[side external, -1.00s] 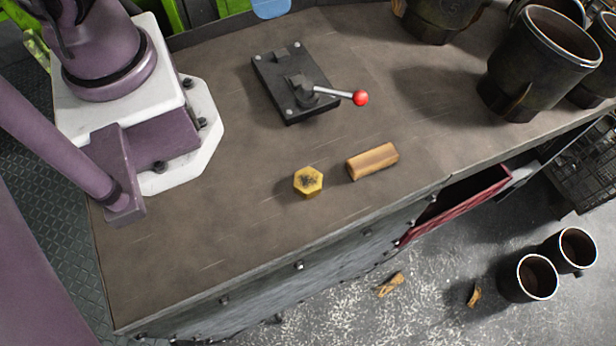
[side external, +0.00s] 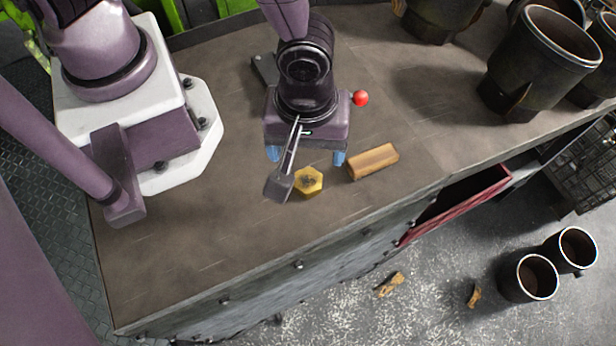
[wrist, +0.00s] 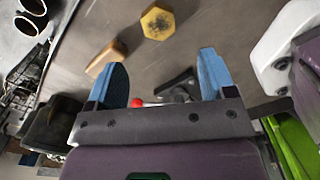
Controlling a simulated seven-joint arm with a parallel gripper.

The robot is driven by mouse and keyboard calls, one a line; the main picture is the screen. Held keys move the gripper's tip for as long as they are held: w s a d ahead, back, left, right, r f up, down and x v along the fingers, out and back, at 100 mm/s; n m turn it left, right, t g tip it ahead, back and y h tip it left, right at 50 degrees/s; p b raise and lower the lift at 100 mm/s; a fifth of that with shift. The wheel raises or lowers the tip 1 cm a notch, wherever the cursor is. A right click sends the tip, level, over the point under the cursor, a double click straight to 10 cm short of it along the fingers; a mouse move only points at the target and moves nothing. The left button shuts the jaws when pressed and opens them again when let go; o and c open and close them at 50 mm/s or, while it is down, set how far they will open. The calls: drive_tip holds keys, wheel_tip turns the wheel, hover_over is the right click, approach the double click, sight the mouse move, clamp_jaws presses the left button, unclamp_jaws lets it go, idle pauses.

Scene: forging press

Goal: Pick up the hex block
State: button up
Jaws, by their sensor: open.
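The hex block (side external: 310,181) is yellow with a dark smudge on its top and lies near the table's front edge. In the wrist view the hex block (wrist: 158,21) is at the top, beyond my fingertips and roughly between their lines. My gripper (side external: 306,156) has two blue fingers spread wide apart with nothing between them. It is above the table, behind the hex block in the side view. A dark bar on my wrist partly overlaps the block's left edge there. The open fingers also show in the wrist view (wrist: 160,68).
A wooden block (side external: 373,162) lies just right of the hex block. A clamp with a red knob (side external: 361,98) is mostly hidden behind my gripper. Large dark cylinders (side external: 540,62) stand at the back right. The table's left front (side external: 200,240) is clear.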

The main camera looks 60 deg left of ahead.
sight(308, 181)
wheel_tip(308, 181, down, 9)
drive_tip(key=shift+d+f, duration=0.1)
drive_tip(key=shift+f, duration=0.1)
idle(0.4)
drive_tip(key=shift+c, duration=0.4)
drive_tip(key=c, duration=1.1)
